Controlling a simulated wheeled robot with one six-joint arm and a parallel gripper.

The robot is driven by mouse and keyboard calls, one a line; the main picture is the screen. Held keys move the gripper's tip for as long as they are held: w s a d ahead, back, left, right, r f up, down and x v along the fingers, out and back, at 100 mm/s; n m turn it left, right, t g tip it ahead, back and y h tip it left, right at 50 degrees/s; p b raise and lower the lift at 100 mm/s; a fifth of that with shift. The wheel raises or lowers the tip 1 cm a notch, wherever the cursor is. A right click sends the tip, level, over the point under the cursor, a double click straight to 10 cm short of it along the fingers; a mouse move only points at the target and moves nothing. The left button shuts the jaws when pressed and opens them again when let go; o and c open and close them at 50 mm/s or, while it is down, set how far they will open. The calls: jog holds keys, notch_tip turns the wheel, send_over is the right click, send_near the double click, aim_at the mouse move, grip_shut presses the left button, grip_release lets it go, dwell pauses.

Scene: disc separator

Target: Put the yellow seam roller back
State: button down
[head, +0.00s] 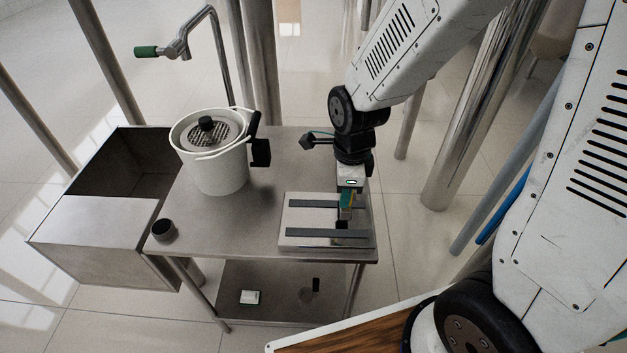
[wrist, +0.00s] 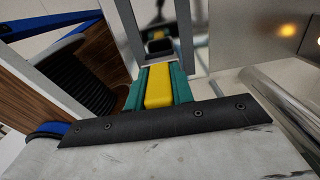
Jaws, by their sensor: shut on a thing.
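My gripper (head: 347,203) is over the right part of a light plate with two dark strips (head: 298,236), on the steel table. In the wrist view, my gripper's teal finger pads (wrist: 158,92) are shut on a yellow block-like piece, the yellow seam roller (wrist: 158,85). Its far end is hidden, and no roller wheel can be made out.
A white lidded pot (head: 221,170) stands on the steel table (head: 225,232), left of the plate. A small dark cup (head: 163,230) is near the left front edge. A green-handled tap (head: 147,51) rises behind. The lower shelf (head: 275,290) holds small items. The table's front middle is clear.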

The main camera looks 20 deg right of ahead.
jog(key=shift+w+d+f, duration=0.55)
jog(key=shift+w+f, duration=0.25)
jog(key=shift+w, duration=1.7)
jog(key=shift+w+d+f, duration=0.6)
jog(key=shift+w+f, duration=0.25)
jog(key=shift+w, duration=1.7)
jog(key=shift+w+d+f, duration=0.55)
jog(key=shift+w+f, duration=0.25)
jog(key=shift+w, duration=1.7)
jog(key=shift+f, duration=0.1)
jog(key=c, duration=1.2)
grip_release()
